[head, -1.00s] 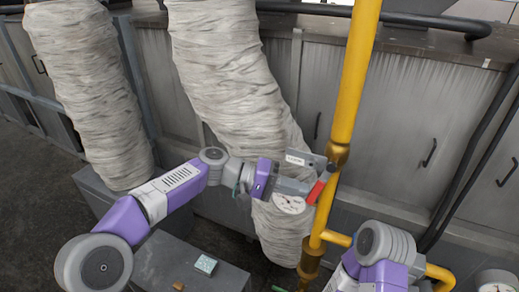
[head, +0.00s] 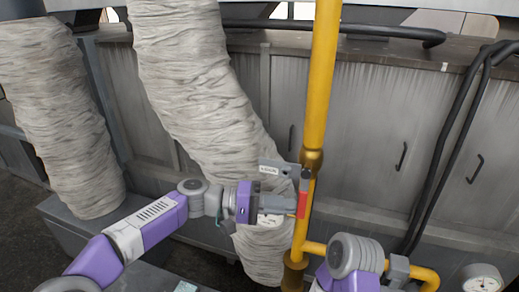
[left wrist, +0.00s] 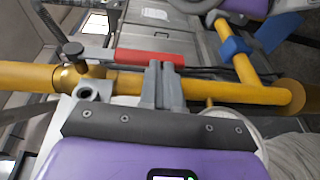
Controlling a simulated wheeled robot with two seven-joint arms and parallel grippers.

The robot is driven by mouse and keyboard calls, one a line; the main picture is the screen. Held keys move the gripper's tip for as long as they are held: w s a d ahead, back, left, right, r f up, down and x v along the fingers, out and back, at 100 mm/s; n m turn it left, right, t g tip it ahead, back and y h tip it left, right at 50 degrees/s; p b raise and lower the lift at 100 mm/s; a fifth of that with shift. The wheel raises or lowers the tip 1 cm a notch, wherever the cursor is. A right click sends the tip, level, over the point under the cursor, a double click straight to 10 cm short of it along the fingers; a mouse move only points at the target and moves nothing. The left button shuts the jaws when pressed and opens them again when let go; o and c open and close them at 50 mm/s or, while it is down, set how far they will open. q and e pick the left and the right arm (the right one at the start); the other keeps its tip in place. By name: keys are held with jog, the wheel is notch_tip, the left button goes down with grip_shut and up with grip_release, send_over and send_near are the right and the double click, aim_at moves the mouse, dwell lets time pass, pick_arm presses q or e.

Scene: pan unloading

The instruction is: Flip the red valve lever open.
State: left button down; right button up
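The red valve lever handle (head: 303,204) runs alongside the yellow vertical pipe (head: 321,80), below a brass fitting (head: 312,160). In the left wrist view the red lever (left wrist: 150,57) lies nearly parallel to the yellow pipe, with its grey arm reaching left to the valve stem. My left gripper (head: 291,204) is at the lever from the left. In the left wrist view its fingers (left wrist: 161,68) are together, nothing visible between them, and their tips overlap the lever's edge. I cannot tell whether they touch it. My right gripper does not show; only its arm does.
Wrapped ducts (head: 190,90) stand behind and left of my left arm. Grey cabinets (head: 375,130) line the back. A lower yellow branch pipe (head: 318,248) runs right, past my right arm. A gauge (head: 482,284) is at bottom right; black hoses (head: 455,130) hang above it.

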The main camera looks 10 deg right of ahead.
pick_arm(q)
jog(key=shift+s, duration=0.1)
jog(key=w+f+p+v, duration=0.1)
jog(key=v, duration=1.2)
jog(key=shift+w+a, duration=0.25)
notch_tip(320, 180, down, 30)
jog(key=s+a+n+t+y, duration=0.1)
jog(key=a+n+t+y, duration=0.1)
jog(key=n+t+y, duration=0.3)
jog(key=s+a+f+y, duration=0.3)
jog(key=s+a+f, duration=0.2)
jog(key=s+f, duration=0.5)
jog(key=s+a+f+n+y, duration=0.1)
jog(key=s+a+f+y, duration=0.3)
jog(key=s+f, duration=0.6)
jog(key=shift+s+a+f, duration=0.3)
jog(key=shift+s+a, duration=0.25)
jog(key=shift+a, duration=0.6)
